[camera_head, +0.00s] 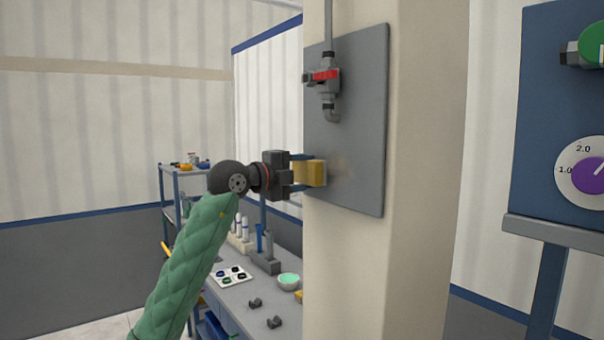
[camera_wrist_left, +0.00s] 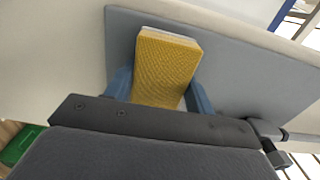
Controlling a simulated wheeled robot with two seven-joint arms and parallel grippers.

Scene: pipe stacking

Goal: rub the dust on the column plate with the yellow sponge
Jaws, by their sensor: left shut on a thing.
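The grey column plate (camera_head: 358,120) is fixed upright on the beige column. A faint brownish dust patch (camera_head: 342,166) shows on its lower part, just right of the sponge. My left gripper (camera_head: 308,172) is shut on the yellow sponge (camera_head: 316,173) and holds it at the plate's lower left. I cannot tell for sure whether the sponge touches the plate. In the left wrist view the sponge (camera_wrist_left: 165,70) sits between the two blue fingers, with the plate (camera_wrist_left: 235,75) behind it. My right gripper is not in view.
A tap with a red handle (camera_head: 325,75) and pipe is on the plate's upper left. A workbench (camera_head: 235,290) with a green bowl (camera_head: 288,281) and small parts stands behind the column. A blue panel with a dial (camera_head: 590,170) is at the right.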

